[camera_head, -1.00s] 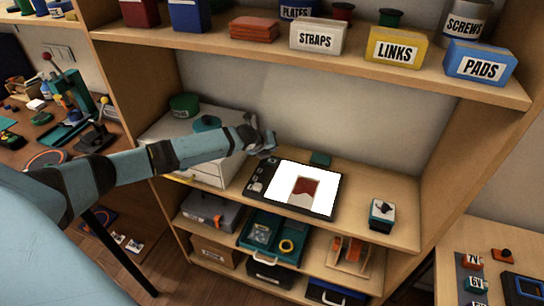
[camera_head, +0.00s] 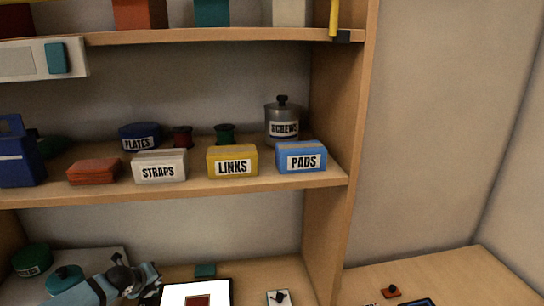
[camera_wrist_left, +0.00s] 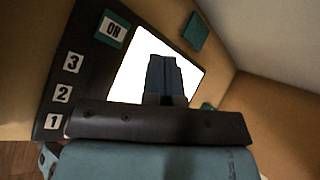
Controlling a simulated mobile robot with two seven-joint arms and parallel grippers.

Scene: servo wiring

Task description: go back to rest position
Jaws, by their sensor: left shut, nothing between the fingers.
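My left gripper (camera_head: 152,276) comes in from the lower left of the head view, above the shelf board beside the dark-framed device with the white screen (camera_head: 180,295). In the left wrist view my left gripper (camera_wrist_left: 165,62) is shut and empty, its fingers together in front of the white screen. That device's dark frame (camera_wrist_left: 48,108) carries labels ON, 3, 2 and 1. I cannot tell whether the fingers touch it. My right gripper is in neither view.
Above is a shelf with boxes marked STRAPS (camera_head: 159,167), LINKS (camera_head: 232,162) and PADS (camera_head: 301,158), and a SCREWS pot (camera_head: 283,122). A teal block (camera_head: 205,270) lies behind the device. A green round tin (camera_head: 32,260) stands at the lower left.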

